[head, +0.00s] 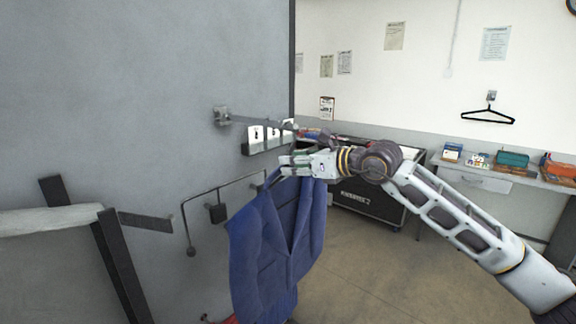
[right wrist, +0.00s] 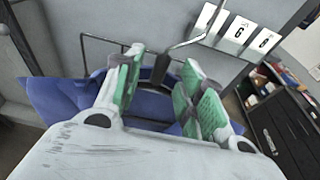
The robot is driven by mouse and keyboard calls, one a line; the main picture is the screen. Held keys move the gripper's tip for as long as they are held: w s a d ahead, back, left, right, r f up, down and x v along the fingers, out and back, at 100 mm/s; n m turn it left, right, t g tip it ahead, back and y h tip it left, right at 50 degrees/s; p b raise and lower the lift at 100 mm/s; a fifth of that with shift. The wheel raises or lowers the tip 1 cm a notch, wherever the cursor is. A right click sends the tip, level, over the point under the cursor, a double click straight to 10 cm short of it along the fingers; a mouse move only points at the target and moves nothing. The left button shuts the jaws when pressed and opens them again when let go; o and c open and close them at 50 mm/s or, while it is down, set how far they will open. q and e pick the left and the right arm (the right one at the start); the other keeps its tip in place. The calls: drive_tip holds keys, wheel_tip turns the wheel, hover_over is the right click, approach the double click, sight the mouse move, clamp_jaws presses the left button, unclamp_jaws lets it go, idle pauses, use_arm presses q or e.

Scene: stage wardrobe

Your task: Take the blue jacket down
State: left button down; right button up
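The blue jacket (head: 272,248) hangs upright against the grey wall panel in the head view. Its blue shoulders (right wrist: 60,98) spread below and behind the fingers in the right wrist view. My right gripper (head: 286,165) is at the jacket's collar, at the top. In the right wrist view the right gripper's (right wrist: 160,80) green-padded fingers stand apart. A dark upright piece, which looks like the hanger's neck (right wrist: 161,67), shows in the gap between them. I cannot tell whether a finger touches it. My left gripper is not in view.
A thin dark rail (head: 228,189) is on the panel left of the jacket. Numbered white cards (head: 256,138) are above it. A black case (head: 366,203) stands behind. An empty hanger (head: 488,116) hangs over a shelf (head: 480,178) at right. The floor between is clear.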

drive_tip(key=shift+x, duration=1.4)
clamp_jaws()
drive_tip(key=shift+r+b, duration=0.3)
drive_tip(key=shift+r, duration=0.3)
drive_tip(key=shift+s+d, duration=0.15)
drive_tip(key=s+d+b, duration=0.5)
drive_tip(key=d, duration=0.2)
idle(2.3)
idle(0.7)
